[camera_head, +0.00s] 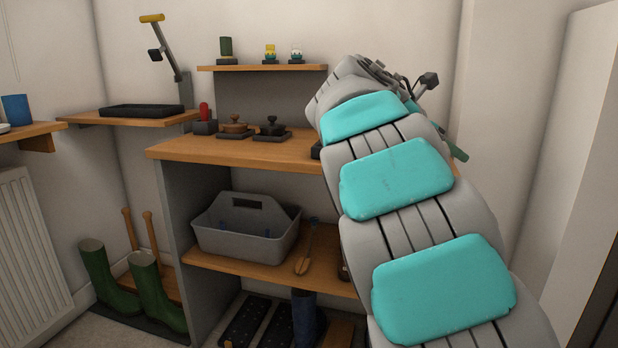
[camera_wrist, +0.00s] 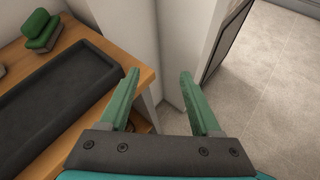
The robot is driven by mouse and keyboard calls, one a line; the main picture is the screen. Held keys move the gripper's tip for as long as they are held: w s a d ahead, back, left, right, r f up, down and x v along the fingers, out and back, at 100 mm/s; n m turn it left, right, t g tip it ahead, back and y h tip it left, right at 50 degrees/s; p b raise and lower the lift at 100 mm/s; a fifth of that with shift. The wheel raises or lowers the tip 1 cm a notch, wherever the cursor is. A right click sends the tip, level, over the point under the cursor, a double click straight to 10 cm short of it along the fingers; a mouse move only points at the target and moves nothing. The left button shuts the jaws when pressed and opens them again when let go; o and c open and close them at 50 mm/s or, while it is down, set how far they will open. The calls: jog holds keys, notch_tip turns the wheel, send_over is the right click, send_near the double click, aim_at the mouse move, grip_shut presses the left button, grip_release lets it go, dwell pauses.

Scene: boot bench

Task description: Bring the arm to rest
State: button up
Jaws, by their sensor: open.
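My gripper (camera_wrist: 159,82) shows in the wrist view with its two green fingers spread apart and nothing between them. It hangs over the right end of the wooden bench top (camera_wrist: 137,62), near the bench's edge. In the head view my grey and turquoise arm reaches up across the right side of the bench (camera_head: 180,149) and hides part of its top. Its far end is bent over near the wall, and the fingers are mostly hidden there.
A long black tray (camera_wrist: 65,100) and a green object (camera_wrist: 40,32) lie close left of the gripper. The floor (camera_wrist: 275,90) to the right is clear. A grey caddy (camera_head: 245,240) sits on the lower shelf; green boots (camera_head: 150,285) stand left.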

jog(key=s+f+m+g+y, duration=0.45)
jog(key=s+f+m, duration=0.65)
jog(key=s+f, duration=0.8)
jog(key=s+a+f+m+g+y, duration=0.1)
jog(key=s+a+f+m+y, duration=0.1)
jog(key=s, duration=0.5)
jog(key=s+a+f+m+y, duration=0.2)
jog(key=s+a+f+m, duration=0.2)
jog(key=s+a+f, duration=0.2)
jog(key=s+a+f+m+g+y, duration=0.1)
jog(key=s+a+f+m, duration=0.3)
jog(key=s, duration=0.6)
notch_tip(320, 180, down, 2)
jog(key=shift+s+a+f+g+y, duration=0.15)
jog(key=shift+a+f+g+y, duration=0.15)
jog(key=shift+y, duration=0.35)
jog(key=shift+d, duration=0.1)
